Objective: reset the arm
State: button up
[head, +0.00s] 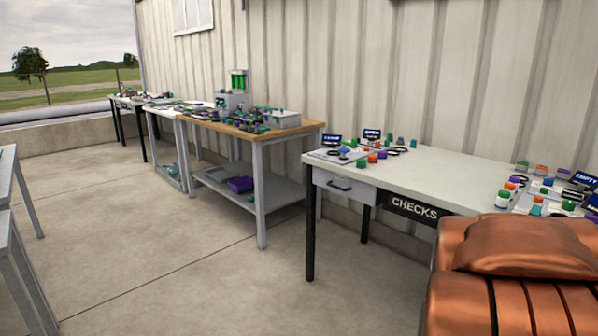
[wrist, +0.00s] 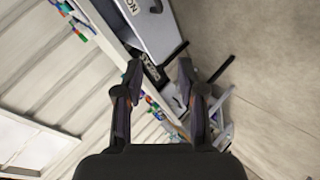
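My gripper (wrist: 158,72) shows in the wrist view, with its two dark fingers apart and nothing between them. It hangs in free air, and the room behind it appears turned on its side. A white table edge and a drawer lie beyond the fingers, apart from them. My arm and gripper do not show in the head view.
A white table (head: 440,170) marked CHECKS, with several small coloured pieces, stands at the right. A wood-topped bench (head: 300,127) stands further left along the wall. An orange-brown padded seat (head: 520,250) fills the lower right. The concrete floor (head: 190,260) between is clear.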

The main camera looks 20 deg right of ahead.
jog(key=s+a+r+m+g+y+p, duration=0.1)
jog(key=s+a+r+g+y+p, duration=0.2)
jog(key=a+p, duration=0.55)
jog(key=s+a+r+m+g+y+p, duration=0.15)
jog(key=a+r+p, duration=0.35)
jog(key=a, duration=0.6)
jog(key=s+a+r+g+y+p, duration=0.2)
jog(key=s+a+r+p, duration=0.2)
jog(key=s+a, duration=0.2)
jog(key=s+a+r+g+y+p, duration=0.1)
jog(key=s+a+r+y+p, duration=0.1)
jog(key=s+a+p, duration=0.3)
jog(key=s+a+r, duration=0.1)
jog(key=s+a, duration=0.1)
jog(key=a, duration=0.1)
jog(key=shift+a+r+n+g, duration=0.2)
jog(key=shift+r+n+g, duration=0.15)
